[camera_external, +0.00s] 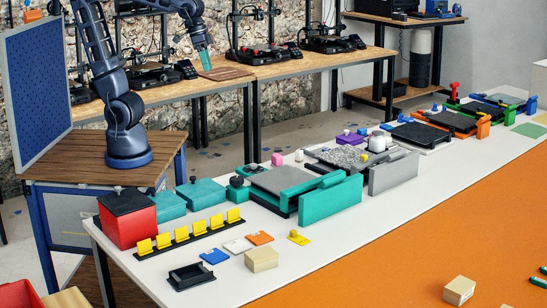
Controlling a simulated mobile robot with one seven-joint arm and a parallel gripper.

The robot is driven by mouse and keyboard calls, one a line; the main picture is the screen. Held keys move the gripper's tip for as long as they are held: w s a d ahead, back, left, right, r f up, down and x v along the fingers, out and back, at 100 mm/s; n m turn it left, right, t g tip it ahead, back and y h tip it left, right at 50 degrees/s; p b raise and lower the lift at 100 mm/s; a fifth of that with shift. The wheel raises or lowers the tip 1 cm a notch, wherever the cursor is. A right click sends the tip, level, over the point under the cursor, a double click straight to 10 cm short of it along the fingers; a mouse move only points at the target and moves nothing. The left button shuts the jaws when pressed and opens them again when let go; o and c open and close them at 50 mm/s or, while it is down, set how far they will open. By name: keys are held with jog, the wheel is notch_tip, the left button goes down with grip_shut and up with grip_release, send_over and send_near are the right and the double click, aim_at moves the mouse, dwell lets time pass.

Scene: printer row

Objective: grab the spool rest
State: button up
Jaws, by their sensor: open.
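A low black cradle-like holder (191,276), which looks like the spool rest, sits at the near left end of the long white table (330,242). It is upright and looks empty. My gripper (206,68) hangs from the raised arm at the upper left of the picture, far from the holder. Its teal fingers point down, in line with the brown board on the back bench, and hold nothing that I can see. The small gap between the fingers is hard to make out.
Close around the holder are a row of yellow stands (189,234), a red box (127,218), a blue tile (214,256) and a wooden block (262,259). Teal printer parts (330,204) stand farther right. Printers (262,52) line the back bench.

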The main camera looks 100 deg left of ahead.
jog(key=w+d+f+n+g+h, duration=0.1)
jog(key=w+d+f, duration=0.3)
jog(key=d, duration=0.7)
jog(key=w+d+f+n+g, duration=0.1)
jog(key=w+d+f, duration=0.1)
jog(key=w+d, duration=0.65)
jog(key=w+d+f+n+g+h, duration=0.1)
jog(key=w+d+f, duration=0.25)
jog(key=d, duration=0.85)
jog(key=n+g, duration=0.3)
jog(key=g, duration=0.1)
send_over(193, 268)
jog(key=w, duration=0.4)
notch_tip(193, 268, down, 23)
jog(key=x, duration=1)
jog(key=shift+s+d+f, duration=0.1)
jog(key=shift+f, duration=0.15)
jog(key=shift+c, duration=0.2)
jog(key=c, duration=1.2)
jog(key=shift+o, duration=0.2)
jog(key=shift+r, duration=0.1)
